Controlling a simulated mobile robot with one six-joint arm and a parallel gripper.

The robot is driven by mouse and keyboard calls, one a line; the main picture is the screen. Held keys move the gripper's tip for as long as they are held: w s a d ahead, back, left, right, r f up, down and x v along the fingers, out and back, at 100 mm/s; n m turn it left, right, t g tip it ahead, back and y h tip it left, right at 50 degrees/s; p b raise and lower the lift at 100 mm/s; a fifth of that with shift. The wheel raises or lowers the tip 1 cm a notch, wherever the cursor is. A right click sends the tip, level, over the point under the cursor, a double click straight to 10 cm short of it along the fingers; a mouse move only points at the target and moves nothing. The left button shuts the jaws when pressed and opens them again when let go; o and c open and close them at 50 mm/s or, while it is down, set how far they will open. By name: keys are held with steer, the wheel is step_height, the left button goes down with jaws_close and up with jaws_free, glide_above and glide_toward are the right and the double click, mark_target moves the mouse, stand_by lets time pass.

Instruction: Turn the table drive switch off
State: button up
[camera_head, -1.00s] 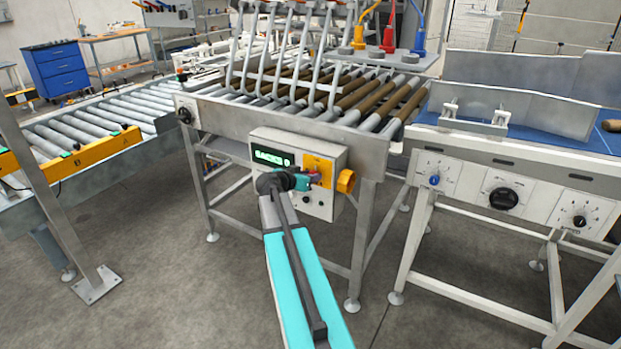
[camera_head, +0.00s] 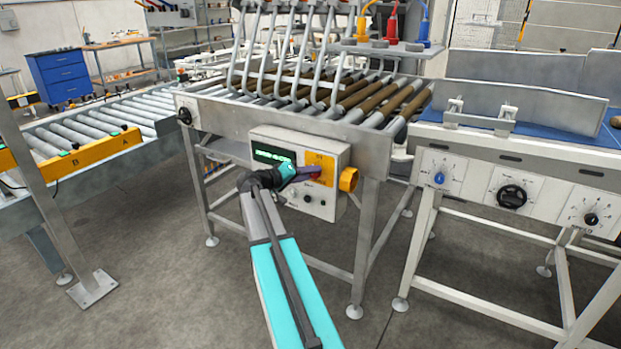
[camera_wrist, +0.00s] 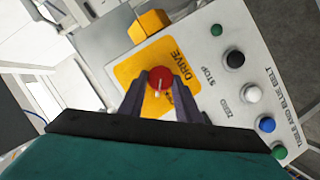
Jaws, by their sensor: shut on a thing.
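The drive switch is a red round knob (camera_wrist: 160,78) with a white mark, on a yellow plate (camera_wrist: 129,72) lettered DRIVE in the wrist view. My gripper (camera_wrist: 160,86) has one dark finger on each side of the knob and is shut on it. In the head view my gripper (camera_head: 312,173) reaches the yellow plate (camera_head: 322,160) on the front of the grey control box (camera_head: 341,158). The fingers largely hide the knob there.
Beside the switch are a black STOP button (camera_wrist: 234,59), a white button (camera_wrist: 252,93) and a blue button (camera_wrist: 267,125). A yellow knob (camera_head: 348,180) juts from the box's right side. A conveyor with dials (camera_head: 511,196) stands at the right.

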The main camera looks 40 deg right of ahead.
steer(key=n+h, duration=0.1)
steer(key=n, duration=0.1)
steer(key=n+g+b, duration=0.1)
steer(key=n, duration=0.1)
steer(key=n+h, duration=0.1)
steer(key=n, duration=0.1)
steer(key=shift+w+a+f+g+h, duration=0.1)
steer(key=shift+w+f+g+h, duration=0.05)
steer(key=shift+f+g+h, duration=0.2)
steer(key=shift+n, duration=0.3)
steer(key=o, duration=1.1)
steer(key=shift+c, duration=0.2)
steer(key=shift+a, duration=0.1)
steer(key=w+a+b, duration=0.1)
steer(key=w+a, duration=0.1)
steer(key=a, duration=1.1)
steer(key=shift+a, duration=0.3)
